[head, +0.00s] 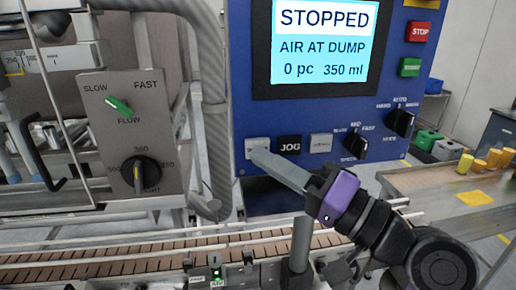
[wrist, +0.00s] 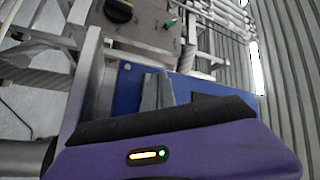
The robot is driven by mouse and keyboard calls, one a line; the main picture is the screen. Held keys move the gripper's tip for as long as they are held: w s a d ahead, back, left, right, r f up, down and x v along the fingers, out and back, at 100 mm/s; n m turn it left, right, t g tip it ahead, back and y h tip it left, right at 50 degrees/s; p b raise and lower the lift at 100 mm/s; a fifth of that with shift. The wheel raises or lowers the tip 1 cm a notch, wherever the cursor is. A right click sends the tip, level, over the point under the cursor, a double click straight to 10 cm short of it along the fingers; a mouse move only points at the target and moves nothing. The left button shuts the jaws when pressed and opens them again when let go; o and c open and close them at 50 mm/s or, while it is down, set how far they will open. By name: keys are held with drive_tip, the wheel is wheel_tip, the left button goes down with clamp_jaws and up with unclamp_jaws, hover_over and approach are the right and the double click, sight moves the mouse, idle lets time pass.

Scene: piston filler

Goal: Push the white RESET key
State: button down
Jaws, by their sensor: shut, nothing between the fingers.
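A blue control panel (head: 345,115) carries a row of square keys. The leftmost is a white key (head: 257,143), its label too small to read and its lower part hidden by my fingertips. Another pale key (head: 321,143) sits right of the black JOG key (head: 290,144); its label is also unreadable. My gripper (head: 256,154) is shut and empty, its grey fingers pointing left at the leftmost white key. The tips overlap that key in the head view; I cannot tell whether they touch it. In the wrist view the fingers (wrist: 158,88) stand before the blue panel (wrist: 126,96), hiding the key.
The screen (head: 317,45) reads STOPPED, AIR AT DUMP. A red STOP key (head: 418,31), a green key (head: 410,67) and black knobs (head: 355,144) are on the panel's right side. A grey box with FLOW knob (head: 120,106) stands left. A slatted conveyor (head: 110,266) runs below.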

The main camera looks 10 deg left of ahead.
drive_tip(key=shift+s+d, duration=0.15)
drive_tip(key=shift+s, duration=0.25)
drive_tip(key=s, duration=0.2)
drive_tip(key=s+d, duration=0.1)
drive_tip(key=s, duration=0.2)
drive_tip(key=shift+d+p, duration=0.15)
drive_tip(key=shift+p, duration=0.2)
drive_tip(key=shift+w+r, duration=0.1)
idle(0.5)
